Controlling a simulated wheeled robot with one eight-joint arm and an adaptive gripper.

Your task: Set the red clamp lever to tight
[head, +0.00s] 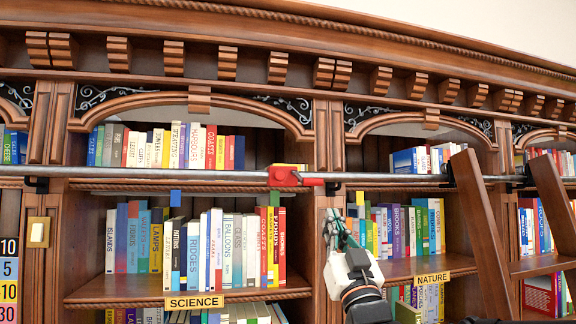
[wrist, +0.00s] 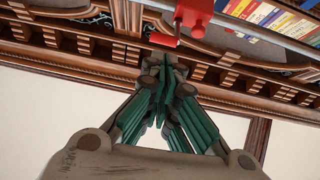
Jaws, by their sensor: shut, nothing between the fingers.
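The red clamp (head: 284,177) sits around the metal rail in front of the upper shelves in the head view. Its red lever (head: 313,182) sticks out to the right, roughly along the rail. In the wrist view the clamp (wrist: 196,14) is at the top edge, with the lever (wrist: 163,40) pointing left and slightly down. My gripper (head: 332,216) is below and right of the lever in the head view, its green fingers shut and empty. In the wrist view the fingertips (wrist: 163,66) show just below the lever, with a gap between. No tight marking is readable.
The metal rail (head: 220,173) runs across the bookcase. A wooden ladder (head: 480,235) leans on it at right. Books fill the shelves behind, above the SCIENCE label (head: 194,302) and the NATURE label (head: 432,278). A light switch (head: 38,232) is at left.

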